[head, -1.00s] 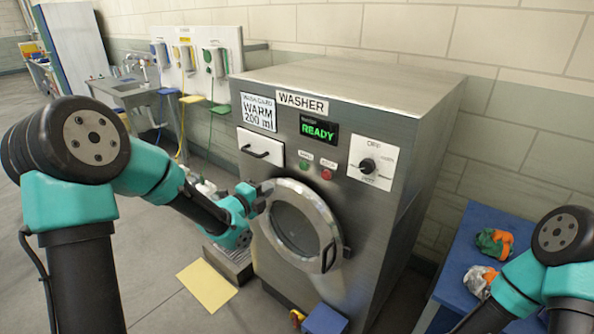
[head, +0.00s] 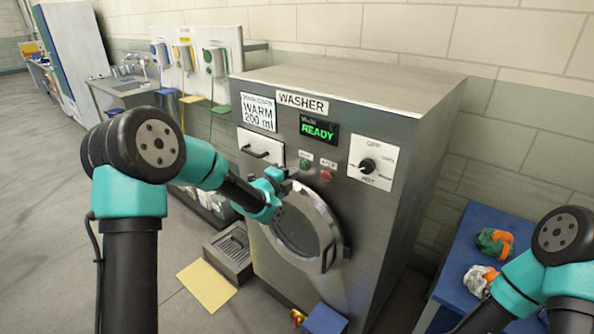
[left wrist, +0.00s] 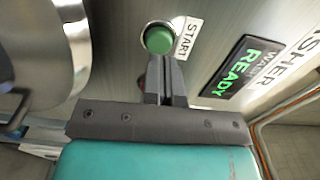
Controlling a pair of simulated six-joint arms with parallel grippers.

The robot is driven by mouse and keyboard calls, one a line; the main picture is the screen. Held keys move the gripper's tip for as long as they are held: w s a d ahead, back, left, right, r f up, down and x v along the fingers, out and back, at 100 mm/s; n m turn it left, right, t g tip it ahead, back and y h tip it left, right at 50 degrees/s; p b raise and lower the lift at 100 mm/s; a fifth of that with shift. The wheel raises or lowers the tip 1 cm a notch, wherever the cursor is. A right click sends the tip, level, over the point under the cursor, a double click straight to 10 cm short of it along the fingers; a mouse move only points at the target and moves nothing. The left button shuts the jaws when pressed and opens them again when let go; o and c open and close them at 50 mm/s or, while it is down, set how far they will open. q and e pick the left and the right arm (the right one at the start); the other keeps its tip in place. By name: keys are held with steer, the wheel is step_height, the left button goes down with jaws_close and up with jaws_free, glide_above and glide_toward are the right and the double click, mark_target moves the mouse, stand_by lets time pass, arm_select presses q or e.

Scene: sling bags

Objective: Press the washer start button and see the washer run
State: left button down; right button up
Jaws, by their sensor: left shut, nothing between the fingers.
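The washer (head: 430,110) stands in the middle of the head view, with its display (head: 318,130) reading READY in green. Its round door (head: 330,222) looks shut. The green start button (head: 305,164) is on the front panel above the door. My left gripper (head: 291,173) is shut and empty, just below and left of the button. In the left wrist view the green button (left wrist: 158,38) sits beside a START label, right at the closed fingertips (left wrist: 163,62). I cannot tell whether they touch. My right gripper is out of view; only its arm shows.
A red button (head: 326,175) is right of the green one, and a dial (head: 367,165) is farther right. The detergent drawer (head: 260,147) is at upper left. A blue table (head: 452,270) with crumpled bags stands right. A yellow mat (head: 207,286) lies on the floor.

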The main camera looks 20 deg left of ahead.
mark_target(301, 166)
arm_select(q)
steer(key=shift+x, duration=1.5)
steer(key=shift+w+d, duration=0.2)
steer(key=shift+w, duration=0.2)
steer(key=shift+w+r, duration=0.15)
steer(key=shift+w, duration=0.2)
steer(key=shift+s+d, duration=0.1)
steer(key=shift+s, duration=0.45)
steer(key=v, duration=1.3)
steer(key=shift+s+a, duration=0.2)
steer(key=shift+a, duration=0.15)
